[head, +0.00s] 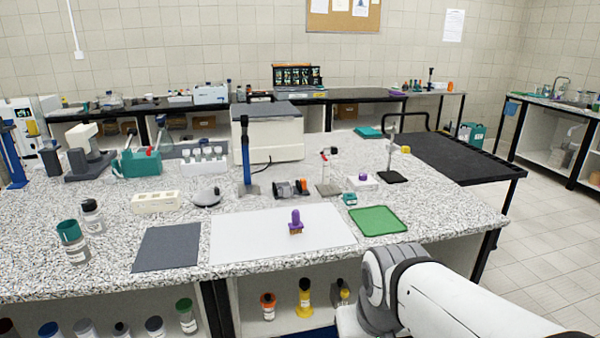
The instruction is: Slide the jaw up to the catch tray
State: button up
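I cannot pick out a jaw or a catch tray for certain in the head view. A small purple-topped piece with a brown base (295,222) stands upright on a white mat (245,232) on the speckled bench. A green flat tray or mat (378,220) with a darker rim lies right of the white mat. Behind the white mat sits a small dark device with reddish-brown parts (291,188). My gripper is out of view; only part of my white and grey arm shows at the lower right, in front of the bench.
A dark grey mat (168,247) lies left of the white mat. Jars (72,242) stand at the left. A blue upright stand (246,160), a clamp stand (328,175) and a large white box (268,135) stand behind. A black cart (450,160) adjoins the bench at right.

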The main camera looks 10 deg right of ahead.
aim_at(301, 185)
jog(key=z, duration=0.35)
jog(key=i, duration=1.6)
jog(key=u, duration=0.5)
jog(key=k, duration=0.9)
jog(key=u, duration=0.15)
jog(key=i, duration=0.9)
jog(key=z, duration=0.05)
